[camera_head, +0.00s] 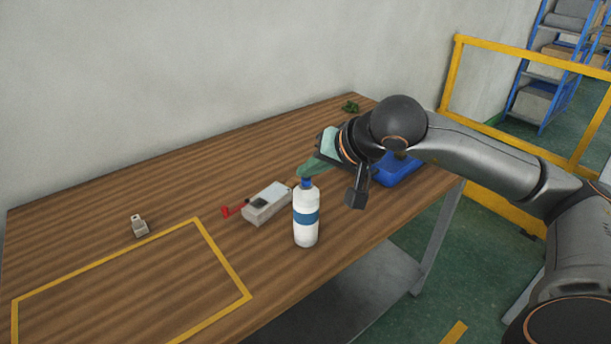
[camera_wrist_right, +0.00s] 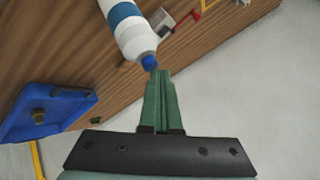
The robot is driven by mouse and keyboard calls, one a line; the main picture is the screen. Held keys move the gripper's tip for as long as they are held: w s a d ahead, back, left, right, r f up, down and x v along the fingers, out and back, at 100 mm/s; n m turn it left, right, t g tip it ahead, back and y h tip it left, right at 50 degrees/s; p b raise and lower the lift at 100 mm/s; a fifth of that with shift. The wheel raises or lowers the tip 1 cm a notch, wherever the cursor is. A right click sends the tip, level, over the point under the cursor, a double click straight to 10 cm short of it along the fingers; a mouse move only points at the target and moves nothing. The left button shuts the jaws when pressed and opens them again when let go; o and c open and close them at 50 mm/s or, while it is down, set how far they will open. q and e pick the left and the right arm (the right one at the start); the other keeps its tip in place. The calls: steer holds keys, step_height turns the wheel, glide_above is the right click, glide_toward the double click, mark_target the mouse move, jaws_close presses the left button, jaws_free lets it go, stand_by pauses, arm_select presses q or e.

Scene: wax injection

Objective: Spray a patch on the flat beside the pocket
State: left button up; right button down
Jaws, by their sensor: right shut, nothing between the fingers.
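A white bottle (camera_head: 306,222) with a blue band and blue cap stands upright on the wooden table; it also shows in the right wrist view (camera_wrist_right: 127,27). My right gripper (camera_head: 304,171) has green fingers, is shut and empty, and its tips are close to the bottle's cap. In the right wrist view the fingertips (camera_wrist_right: 158,76) are just by the cap; I cannot tell whether they touch it. A grey block (camera_head: 266,203) with a pale top and a dark recess lies just behind and left of the bottle. My left gripper is not in view.
A red-handled item (camera_head: 232,210) lies against the block. A blue tray (camera_wrist_right: 67,112) holding a brass-coloured piece (camera_wrist_right: 38,116) is beyond my right gripper. A small beige part (camera_head: 139,226) lies near the empty yellow-outlined area (camera_head: 245,296). A wall closes the back.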

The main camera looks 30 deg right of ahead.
mark_target(310, 190)
steer(key=shift+r, duration=0.1)
steer(key=shift+r+p, duration=0.3)
steer(key=shift+r, duration=0.1)
step_height(310, 190, up, 6)
steer(key=p, duration=0.4)
steer(key=shift+p, duration=0.35)
stand_by(0.5)
